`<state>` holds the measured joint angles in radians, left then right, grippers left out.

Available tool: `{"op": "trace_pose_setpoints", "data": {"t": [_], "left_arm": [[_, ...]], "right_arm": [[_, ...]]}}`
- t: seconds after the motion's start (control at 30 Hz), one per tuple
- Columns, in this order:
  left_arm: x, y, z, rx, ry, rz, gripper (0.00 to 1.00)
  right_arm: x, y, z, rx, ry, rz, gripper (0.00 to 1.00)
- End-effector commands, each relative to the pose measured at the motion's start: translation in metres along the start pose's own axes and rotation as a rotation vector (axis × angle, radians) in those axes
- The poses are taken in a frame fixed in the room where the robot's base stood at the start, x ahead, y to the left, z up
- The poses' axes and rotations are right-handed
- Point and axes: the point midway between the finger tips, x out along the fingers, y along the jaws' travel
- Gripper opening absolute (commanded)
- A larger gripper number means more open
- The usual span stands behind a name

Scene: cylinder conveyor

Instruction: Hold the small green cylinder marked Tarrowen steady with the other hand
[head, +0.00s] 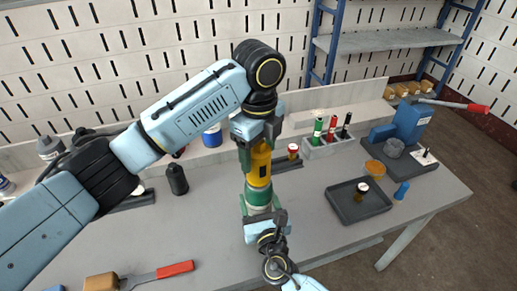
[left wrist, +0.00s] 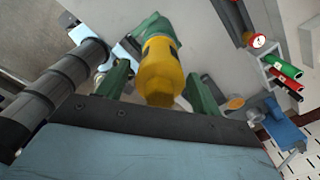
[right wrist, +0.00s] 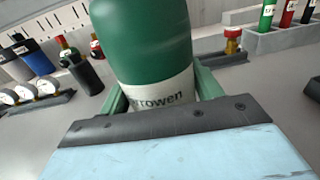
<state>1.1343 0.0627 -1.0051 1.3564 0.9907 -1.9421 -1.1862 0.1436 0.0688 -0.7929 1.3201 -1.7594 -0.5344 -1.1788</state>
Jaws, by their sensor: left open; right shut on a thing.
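The small green cylinder (head: 257,197) stands roughly upright above the bench in the head view, with a yellow upper part (head: 258,170). In the right wrist view the green body (right wrist: 150,40) has a white label on which "rrowen" can be read. My right gripper (head: 262,212) is shut on it from below, around the label. My left gripper (head: 259,150) points down from above, its open fingers on either side of the yellow part, which also shows in the left wrist view (left wrist: 160,75). Whether either finger touches it cannot be told.
A grey rack (head: 322,148) with green, red and black cylinders stands behind. A red-handled tool (head: 175,268) lies at the front left. Bench between is clear.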

Motion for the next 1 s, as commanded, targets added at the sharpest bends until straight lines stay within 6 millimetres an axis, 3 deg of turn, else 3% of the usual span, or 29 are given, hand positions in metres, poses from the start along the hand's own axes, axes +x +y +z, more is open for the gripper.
{"op": "trace_pose_setpoints", "data": {"t": [0.27, 0.67, 1.0], "left_arm": [[0.0002, 0.0, -0.0004, -0.033, 0.0, 0.0, 0.66], [0.0005, 0.0, -0.0004, -0.495, 0.0, 0.0, 0.66], [0.0002, 0.0, -0.0002, -0.525, 0.0, 0.0, 0.66]], "right_arm": [[-0.0001, 0.0, -0.0003, 0.0, 0.001, 0.0, 0.37], [-0.0001, -0.0001, -0.0003, 0.0, 0.001, 0.0, 0.37], [-0.0001, 0.0, -0.0002, 0.0, 0.001, 0.0, 0.37]]}}
